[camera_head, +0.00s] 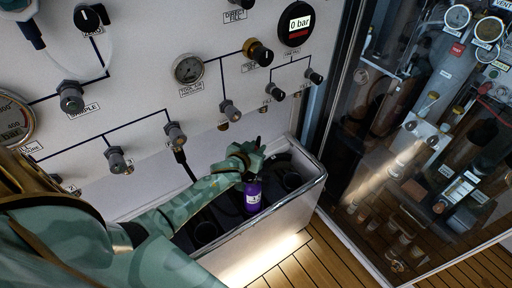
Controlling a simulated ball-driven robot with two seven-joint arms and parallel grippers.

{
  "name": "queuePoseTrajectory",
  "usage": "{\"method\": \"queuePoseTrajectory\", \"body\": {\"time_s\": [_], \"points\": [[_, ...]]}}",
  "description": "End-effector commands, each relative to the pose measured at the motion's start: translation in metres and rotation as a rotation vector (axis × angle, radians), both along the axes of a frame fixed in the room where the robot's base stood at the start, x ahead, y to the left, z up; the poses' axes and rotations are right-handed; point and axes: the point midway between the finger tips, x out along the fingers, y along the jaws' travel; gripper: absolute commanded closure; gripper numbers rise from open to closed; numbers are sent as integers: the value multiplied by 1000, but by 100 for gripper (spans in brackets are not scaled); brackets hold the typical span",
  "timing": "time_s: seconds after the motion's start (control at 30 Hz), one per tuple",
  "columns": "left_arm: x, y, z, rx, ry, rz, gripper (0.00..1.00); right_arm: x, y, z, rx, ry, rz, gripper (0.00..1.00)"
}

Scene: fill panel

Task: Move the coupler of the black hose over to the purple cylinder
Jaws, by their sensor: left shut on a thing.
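The purple cylinder (253,196) with a white label stands upright in a grey trough below the panel. My left gripper (247,157) is directly above the cylinder's top, its fingers shut on a small dark part that looks like the coupler of the black hose (258,141). The fingers hide most of the coupler, and I cannot tell whether it touches the cylinder's valve. A black hose (188,167) hangs from a panel fitting and runs down behind my forearm into the trough. My right gripper is out of view.
The trough (305,193) has dark round holders, one (291,181) right of the cylinder and one (206,231) left of it. The white panel behind carries several valves and a digital gauge (297,24) reading 0 bar. A glass-fronted cabinet (400,160) stands at right.

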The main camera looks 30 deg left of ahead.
Motion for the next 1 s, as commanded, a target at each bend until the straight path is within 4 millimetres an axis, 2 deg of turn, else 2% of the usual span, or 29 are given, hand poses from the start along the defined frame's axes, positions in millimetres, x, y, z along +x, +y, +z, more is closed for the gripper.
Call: {"method": "queuePoseTrajectory", "body": {"time_s": [1.0], "points": [[1, 0, 2, -6, -4, -1, 100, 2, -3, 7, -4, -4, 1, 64]]}}
